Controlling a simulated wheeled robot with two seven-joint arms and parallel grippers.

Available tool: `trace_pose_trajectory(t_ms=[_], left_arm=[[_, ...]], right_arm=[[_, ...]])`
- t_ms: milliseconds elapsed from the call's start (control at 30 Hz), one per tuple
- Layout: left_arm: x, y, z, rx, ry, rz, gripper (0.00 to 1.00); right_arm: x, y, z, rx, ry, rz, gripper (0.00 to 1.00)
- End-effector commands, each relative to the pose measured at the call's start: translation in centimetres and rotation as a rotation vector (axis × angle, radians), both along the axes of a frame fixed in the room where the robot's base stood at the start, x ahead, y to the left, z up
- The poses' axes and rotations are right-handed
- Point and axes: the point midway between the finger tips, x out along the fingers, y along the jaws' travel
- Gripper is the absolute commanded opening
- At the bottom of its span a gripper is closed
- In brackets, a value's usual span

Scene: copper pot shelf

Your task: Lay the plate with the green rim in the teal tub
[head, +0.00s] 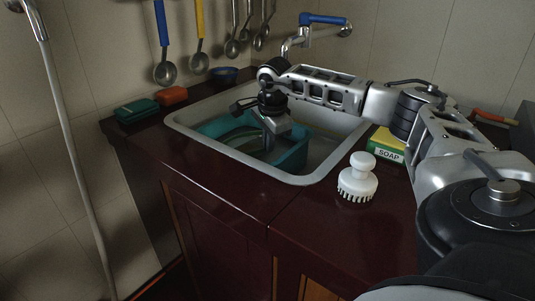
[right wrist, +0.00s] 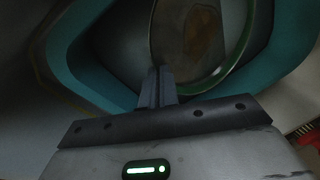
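The teal tub (head: 293,160) sits in the sink. My right gripper (head: 269,140) reaches down into it from above. In the right wrist view my right gripper's fingers (right wrist: 158,88) are close together at the near edge of the plate with the green rim (right wrist: 200,40), and seem to pinch that edge. The plate has a brownish middle and lies within the outline of the teal tub (right wrist: 82,75). Whether it touches the tub floor cannot be told. In the head view the arm and tub wall hide much of the plate. My left gripper is out of view.
The sink rim (head: 190,138) surrounds the tub. A white scrub brush (head: 358,180) and a soap box (head: 386,146) stand on the dark red counter at right. Green (head: 136,110) and orange (head: 172,95) blocks and a blue bowl (head: 224,75) lie behind left. A faucet (head: 322,24) rises behind.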

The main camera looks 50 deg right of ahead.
Motion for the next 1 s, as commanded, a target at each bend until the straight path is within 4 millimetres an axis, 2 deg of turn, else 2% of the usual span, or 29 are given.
trace_pose_trajectory(t_ms=[100,267,500,600,867,1000], left_arm=[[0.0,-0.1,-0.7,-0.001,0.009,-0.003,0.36],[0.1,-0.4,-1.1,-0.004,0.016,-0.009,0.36],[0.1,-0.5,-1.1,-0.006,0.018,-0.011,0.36],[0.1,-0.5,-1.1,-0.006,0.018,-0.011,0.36],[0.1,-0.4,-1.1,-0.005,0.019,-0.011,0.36],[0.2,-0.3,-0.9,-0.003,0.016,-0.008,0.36]], right_arm=[[-0.1,0.0,-2.4,0.000,0.003,-0.001,0.00],[0.0,0.0,-3.6,0.000,0.000,-0.001,0.00],[0.0,0.0,-3.6,0.000,-0.001,0.000,0.00],[0.0,0.0,-3.6,0.000,0.001,0.000,0.24],[0.0,0.0,-3.6,0.000,0.000,0.001,0.24],[-0.1,0.1,-2.6,0.001,-0.002,0.002,0.24]])
